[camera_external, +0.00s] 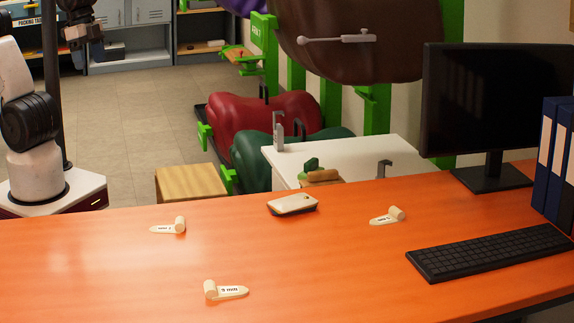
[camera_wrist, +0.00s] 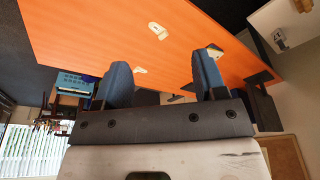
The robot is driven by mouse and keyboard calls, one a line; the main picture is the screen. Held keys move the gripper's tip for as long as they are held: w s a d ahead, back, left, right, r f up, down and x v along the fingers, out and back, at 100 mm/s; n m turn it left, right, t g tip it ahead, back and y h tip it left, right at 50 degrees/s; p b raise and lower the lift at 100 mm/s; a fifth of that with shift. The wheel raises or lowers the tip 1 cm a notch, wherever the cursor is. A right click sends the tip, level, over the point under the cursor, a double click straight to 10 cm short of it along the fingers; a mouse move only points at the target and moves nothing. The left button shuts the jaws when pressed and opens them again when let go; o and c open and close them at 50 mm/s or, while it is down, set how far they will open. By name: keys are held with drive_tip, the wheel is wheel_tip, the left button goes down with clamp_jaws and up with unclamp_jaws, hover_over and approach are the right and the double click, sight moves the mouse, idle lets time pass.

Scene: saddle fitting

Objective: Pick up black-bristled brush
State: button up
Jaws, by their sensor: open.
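A cream-topped, dark-bottomed object (camera_external: 293,203) that looks like the black-bristled brush lies flat near the far edge of the orange desk (camera_external: 120,285). Its dark underside faces the desk, so the bristles are barely visible. My gripper (camera_external: 76,38) is at the top left in the external view, far from the brush and above desk height. In the wrist view my gripper (camera_wrist: 162,68) shows two blue fingers spread apart with nothing between them. I cannot make out the brush for certain in the wrist view.
Small wooden pieces with "min" labels lie on the desk at left (camera_external: 168,226), front (camera_external: 225,290) and right (camera_external: 388,216). A keyboard (camera_external: 490,252), monitor (camera_external: 495,105) and blue binders (camera_external: 558,165) fill the right side. A white sink counter (camera_external: 375,155) stands behind. Desk around the brush is clear.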

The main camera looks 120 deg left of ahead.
drive_tip(key=o, duration=0.5)
drive_tip(key=w+a+f+n+t, duration=0.1)
drive_tip(key=w+a+f+t, duration=0.3)
drive_tip(key=w, duration=0.6)
drive_tip(key=w+a+f+n+g, duration=0.1)
drive_tip(key=w+a+n, duration=0.1)
drive_tip(key=w+a, duration=0.65)
drive_tip(key=w+a+f+n+t+y, duration=0.1)
drive_tip(key=w+a+f+y, duration=0.1)
drive_tip(key=w+a+f, duration=0.4)
drive_tip(key=w+a+f+n+t+y, duration=0.1)
drive_tip(key=w+a+f+n, duration=0.1)
drive_tip(key=w+a+f, duration=0.5)
drive_tip(key=n+y, duration=0.4)
drive_tip(key=y, duration=0.2)
hover_over(314, 172)
drive_tip(key=w+d, duration=0.1)
drive_tip(key=d, duration=1)
wheel_tip(314, 172, down, 19)
drive_tip(key=shift+n+y, duration=0.7)
drive_tip(key=shift+y, duration=0.2)
drive_tip(key=s+a+f, duration=0.1)
drive_tip(key=a+f, duration=0.1)
drive_tip(key=s+a+f, duration=0.1)
drive_tip(key=a+f, duration=0.1)
drive_tip(key=f, duration=0.1)
drive_tip(key=s+a+f, duration=0.2)
drive_tip(key=shift+a+f, duration=0.15)
drive_tip(key=shift+f, duration=0.15)
